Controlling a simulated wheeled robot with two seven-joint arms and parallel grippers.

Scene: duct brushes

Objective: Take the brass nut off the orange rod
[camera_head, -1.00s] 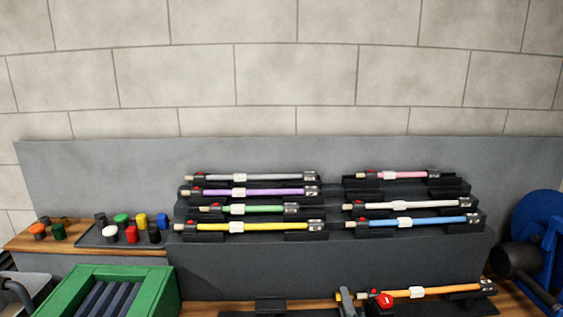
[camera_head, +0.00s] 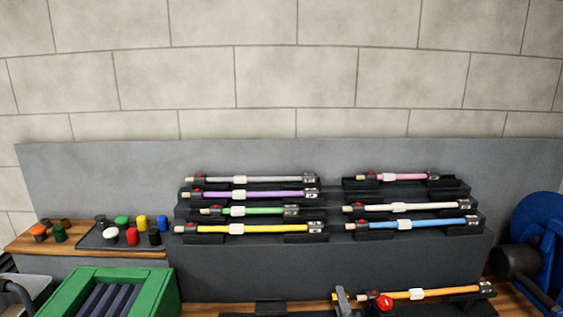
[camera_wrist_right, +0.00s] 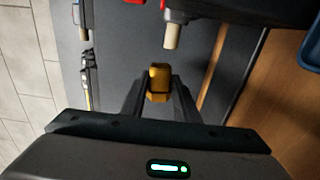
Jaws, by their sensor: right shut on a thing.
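The orange rod (camera_head: 450,292) lies on a low dark holder at the front right, with a white collar (camera_head: 416,294) and a red part (camera_head: 385,303) near its left end. My right gripper (camera_head: 342,297) is just left of that end. In the right wrist view, its fingers are shut on the brass nut (camera_wrist_right: 158,82). A pale rod tip (camera_wrist_right: 173,36) shows beyond the nut, and the nut appears apart from it. My left gripper is not in view.
Several coloured rods, such as the yellow one (camera_head: 260,229), lie on the stepped grey rack behind. Several coloured caps stand on a dark tray (camera_head: 92,240) at left. A green bin (camera_head: 160,297) stands front left; blue equipment (camera_head: 540,225) is at right.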

